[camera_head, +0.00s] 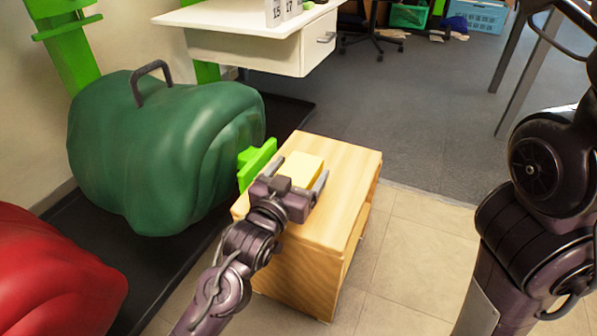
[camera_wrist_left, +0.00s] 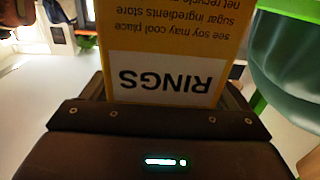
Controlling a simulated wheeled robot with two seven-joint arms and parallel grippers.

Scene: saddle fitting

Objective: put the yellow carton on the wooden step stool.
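The yellow carton (camera_head: 303,167) is between the two fingers of my left gripper (camera_head: 299,178), which look closed against its sides. In the left wrist view the carton (camera_wrist_left: 170,50) fills the space ahead of the palm, with upside-down printing reading "RINGS". The wooden step stool (camera_head: 350,160) stands on the floor; the carton shows over its top. My gripper hides the carton's lower part, so I cannot tell whether it touches the stool top. My right arm is at the right edge of the head view, its gripper out of frame.
A green saddle-like form (camera_head: 165,150) with a dark handle is left of the stool, and a red one (camera_head: 50,275) is lower left. A bright green bracket (camera_head: 256,163) is beside the stool's left edge. A white desk (camera_head: 245,40) stands behind. Tiled floor (camera_head: 415,240) is clear on the right.

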